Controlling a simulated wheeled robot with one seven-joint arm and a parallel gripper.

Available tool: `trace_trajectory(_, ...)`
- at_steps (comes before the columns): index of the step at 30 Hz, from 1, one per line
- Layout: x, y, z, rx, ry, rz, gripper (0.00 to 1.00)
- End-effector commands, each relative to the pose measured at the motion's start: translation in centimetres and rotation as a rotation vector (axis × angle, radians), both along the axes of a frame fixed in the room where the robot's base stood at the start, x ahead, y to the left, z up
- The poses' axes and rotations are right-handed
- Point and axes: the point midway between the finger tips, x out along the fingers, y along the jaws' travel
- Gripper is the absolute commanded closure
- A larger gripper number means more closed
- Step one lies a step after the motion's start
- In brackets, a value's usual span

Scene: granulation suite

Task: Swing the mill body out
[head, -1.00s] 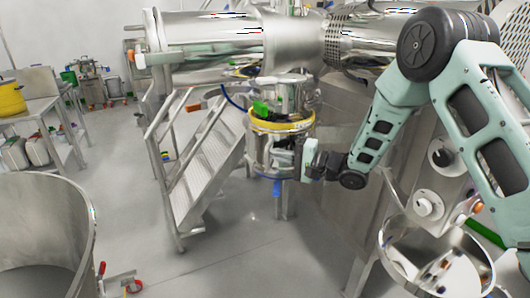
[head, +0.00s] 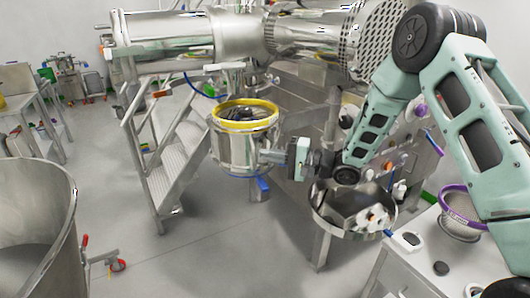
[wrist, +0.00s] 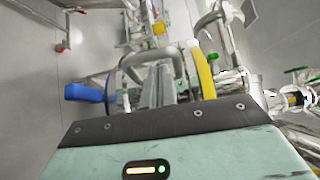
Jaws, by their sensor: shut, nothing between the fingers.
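The mill body (head: 240,150) is a steel cylinder with a yellow ring around its open top. It hangs left of centre in the head view, out from under the steel pipework, with its mouth uncovered. My gripper (head: 272,156) is at the right side of the body, by a bent steel handle (wrist: 128,72). The fingers look shut with nothing held. Whether they touch the handle cannot be told. The yellow ring also shows in the wrist view (wrist: 204,74).
A large steel drum (head: 40,225) stands at the left front. A steel bowl (head: 325,215) and a bench with a purple-rimmed sieve (head: 462,205) are at the right. The floor below the body is clear.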

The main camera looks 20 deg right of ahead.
Motion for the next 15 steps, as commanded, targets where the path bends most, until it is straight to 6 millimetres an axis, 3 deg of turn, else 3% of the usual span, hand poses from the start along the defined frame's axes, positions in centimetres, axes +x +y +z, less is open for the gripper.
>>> trace_trajectory(15,-5.9,-5.9,0.1,0.000,0.000,-0.003,1.00)
